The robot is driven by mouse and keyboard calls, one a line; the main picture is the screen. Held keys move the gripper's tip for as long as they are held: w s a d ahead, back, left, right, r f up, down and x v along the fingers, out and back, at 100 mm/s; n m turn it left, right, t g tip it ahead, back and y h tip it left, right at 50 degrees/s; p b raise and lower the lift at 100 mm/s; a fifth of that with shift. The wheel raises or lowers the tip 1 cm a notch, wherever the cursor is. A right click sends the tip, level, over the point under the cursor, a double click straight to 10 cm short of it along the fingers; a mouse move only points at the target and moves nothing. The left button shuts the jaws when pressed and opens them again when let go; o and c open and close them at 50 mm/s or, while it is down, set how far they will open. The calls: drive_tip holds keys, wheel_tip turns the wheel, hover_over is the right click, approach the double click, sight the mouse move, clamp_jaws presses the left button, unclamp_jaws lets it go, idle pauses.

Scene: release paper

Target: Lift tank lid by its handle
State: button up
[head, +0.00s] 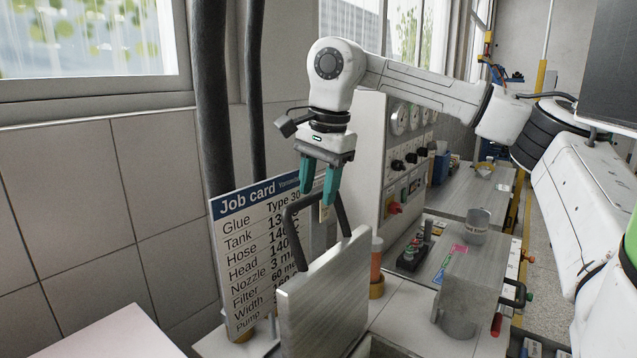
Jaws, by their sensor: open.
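The tank lid (330,300) is a grey metal plate that stands raised on edge at the lower middle of the head view. My gripper (318,196) has teal fingers pointing down at the top of the handle. The fingers are open and overlap the handle in the picture; I cannot tell whether they touch it. The lid's lower edge and most of the tank are cut off or hidden.
A job card sign (245,265) stands close left of the handle. A control panel (400,170) with knobs is behind right. Dark pipes (212,100) run up the wall.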

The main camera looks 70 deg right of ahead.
clamp_jaws()
idle(0.4)
drive_tip(key=shift+w, duration=0.1)
